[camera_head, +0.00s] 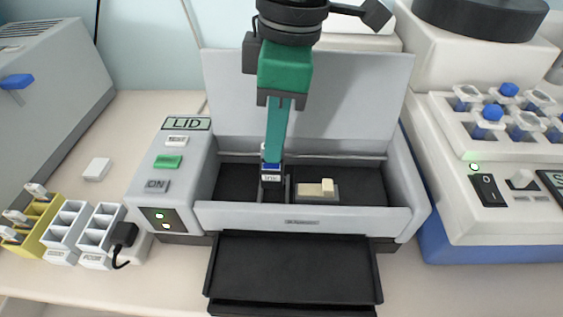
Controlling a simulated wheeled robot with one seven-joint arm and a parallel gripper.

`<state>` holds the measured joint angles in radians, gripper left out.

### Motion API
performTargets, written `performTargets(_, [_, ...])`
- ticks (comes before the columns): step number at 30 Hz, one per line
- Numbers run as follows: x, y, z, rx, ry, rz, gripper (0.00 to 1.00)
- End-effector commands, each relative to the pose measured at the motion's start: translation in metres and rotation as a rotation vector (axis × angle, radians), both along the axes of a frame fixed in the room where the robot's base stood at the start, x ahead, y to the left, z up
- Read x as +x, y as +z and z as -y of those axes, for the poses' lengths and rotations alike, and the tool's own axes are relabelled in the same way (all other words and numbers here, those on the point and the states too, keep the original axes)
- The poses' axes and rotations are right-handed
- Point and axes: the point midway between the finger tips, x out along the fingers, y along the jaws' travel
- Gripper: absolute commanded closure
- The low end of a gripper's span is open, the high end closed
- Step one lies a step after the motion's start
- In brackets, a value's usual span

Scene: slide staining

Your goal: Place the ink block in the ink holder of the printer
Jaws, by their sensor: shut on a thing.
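The printer (303,222) is grey, with its rear lid (340,110) standing open and a dark bay exposed inside. My gripper (272,158) reaches straight down into the left-middle part of this bay. It is shut on the ink block (270,178), a small dark block with a blue upper part and a white label. The block is upright and low in the bay. I cannot tell whether it touches the bay floor or is seated in the ink holder. A grey carrier (318,197) with a small cream piece (327,186) sits just right of the block.
A black tray (295,268) juts out at the printer's front. Small white and yellow racks (65,225) stand at left. A larger machine (490,190) with blue-capped vials stands close at right.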

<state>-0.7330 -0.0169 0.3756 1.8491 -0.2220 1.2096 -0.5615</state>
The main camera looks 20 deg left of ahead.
Motion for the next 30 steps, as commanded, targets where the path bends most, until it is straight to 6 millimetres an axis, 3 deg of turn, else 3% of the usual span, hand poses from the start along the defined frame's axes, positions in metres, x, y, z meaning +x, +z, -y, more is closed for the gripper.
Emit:
performTargets(15, [0.0,-0.05,0.0,-0.001,-0.001,0.0,1.0])
performTargets(26, [0.001,-0.054,0.001,0.0,-0.003,0.0,1.0])
performTargets(27, [0.001,-0.054,0.001,0.0,-0.003,0.0,0.84])
performTargets(29, [0.001,-0.054,0.001,0.0,-0.003,0.001,0.7])
performTargets(30, [0.001,-0.054,0.001,0.0,-0.003,0.001,0.7])
